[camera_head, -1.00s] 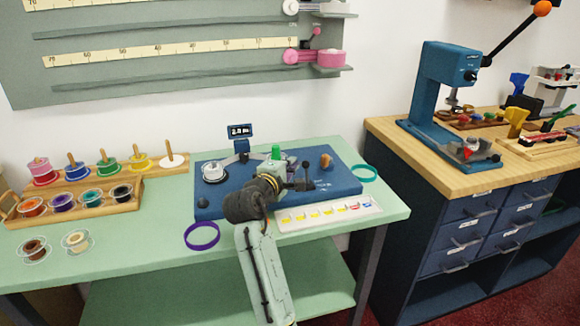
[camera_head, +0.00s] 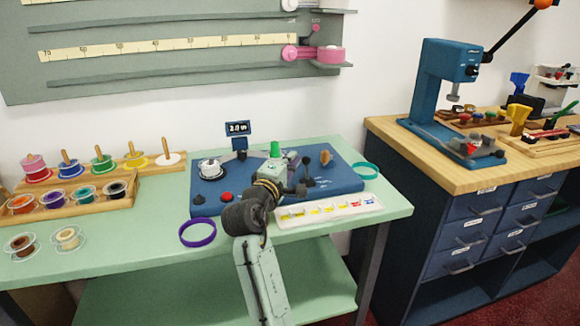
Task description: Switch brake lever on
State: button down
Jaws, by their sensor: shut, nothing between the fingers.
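A blue winding machine (camera_head: 345,181) lies on the green counter. Near its right end a short black lever with a round knob (camera_head: 306,160) stands roughly upright; I take it for the brake lever, but its label is too small to read. My gripper (camera_head: 299,189) is shut and empty, low over the machine, just left of and in front of the lever's base. I cannot tell whether it touches the lever. My wrist hides the machine's front middle.
A red button (camera_head: 226,197), green cylinder (camera_head: 275,150) and orange knob (camera_head: 325,158) are on the machine. A white card strip (camera_head: 330,211) lies in front, with purple (camera_head: 197,234) and teal (camera_head: 365,170) rings nearby. A spool rack (camera_head: 140,191) stands left.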

jog(key=b, duration=0.1)
jog(key=m+t+b, duration=0.1)
jog(key=shift+s+d+f+h+b, duration=0.15)
jog(key=shift+s+f+h+b, duration=0.15)
jog(key=shift+s+f, duration=0.1)
jog(key=shift+s+d+r+m+t+h+b, duration=0.15)
jog(key=shift+s+r+m+t+h+b, duration=0.15)
jog(key=shift+s+m+t+b, duration=0.4)
jog(key=shift+s+d+r, duration=0.15)
jog(key=shift+r, duration=0.05)
jog(key=shift+s+d, duration=0.15)
jog(key=shift+s, duration=0.25)
jog(key=shift+s+f, duration=0.1)
jog(key=v, duration=1.2)
jog(key=shift+r, duration=0.25)
